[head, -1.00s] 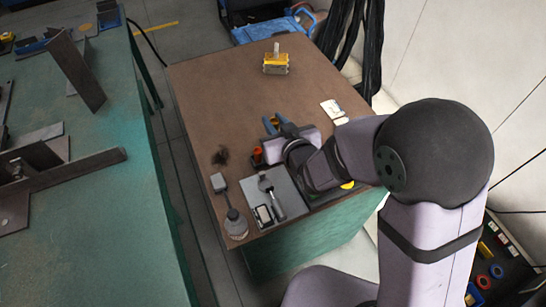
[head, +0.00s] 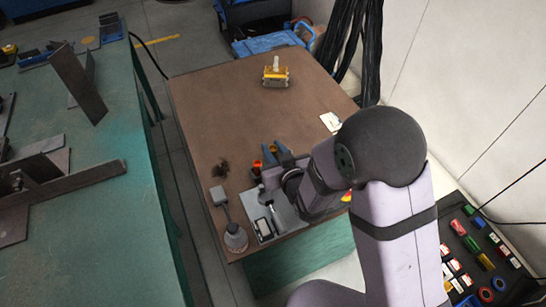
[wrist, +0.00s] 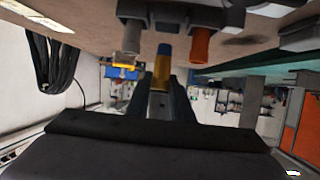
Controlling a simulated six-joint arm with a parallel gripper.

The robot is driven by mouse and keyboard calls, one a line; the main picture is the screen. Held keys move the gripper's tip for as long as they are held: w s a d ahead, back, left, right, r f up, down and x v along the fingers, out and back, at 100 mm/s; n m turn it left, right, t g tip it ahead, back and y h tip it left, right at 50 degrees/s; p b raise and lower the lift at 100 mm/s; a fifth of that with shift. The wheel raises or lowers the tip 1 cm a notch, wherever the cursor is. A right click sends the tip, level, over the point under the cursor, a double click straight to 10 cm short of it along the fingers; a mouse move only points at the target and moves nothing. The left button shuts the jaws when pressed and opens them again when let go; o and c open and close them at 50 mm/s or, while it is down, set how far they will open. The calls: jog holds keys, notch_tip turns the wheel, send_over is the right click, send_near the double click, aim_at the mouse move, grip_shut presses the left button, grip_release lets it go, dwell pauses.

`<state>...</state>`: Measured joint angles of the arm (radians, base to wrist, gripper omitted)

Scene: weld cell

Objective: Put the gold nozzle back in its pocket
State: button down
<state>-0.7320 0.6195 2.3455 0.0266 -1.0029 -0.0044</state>
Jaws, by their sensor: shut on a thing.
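In the wrist view, where the table is at the top, my gripper (wrist: 163,88) is shut on the gold nozzle (wrist: 162,68). A blue part (wrist: 164,49) shows at its far end; I cannot tell whether it belongs to the nozzle. Beyond is a dark grey rack (wrist: 180,15), with an orange nozzle (wrist: 200,46) to the right of the gold one and a grey nozzle (wrist: 131,38) to the left. The gold nozzle lines up between them; whether it touches the rack cannot be told. In the head view, my gripper (head: 276,152) is beside the orange nozzle (head: 257,166), and my arm hides much of the rack.
On the brown table (head: 215,105) are a yellow-topped box (head: 275,72) at the back, a white card (head: 330,121), a grey plate (head: 255,207) and a grey bottle-like item (head: 235,238) at the front. The table's middle and back left are clear. A green bench (head: 100,230) stands left.

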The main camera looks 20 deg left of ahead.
jog(key=shift+f, duration=2.05)
jog(key=shift+f, duration=0.1)
jog(key=shift+f, duration=0.15)
jog(key=c, duration=1.8)
grip_release()
jog(key=shift+c, duration=0.2)
jog(key=shift+r, duration=0.2)
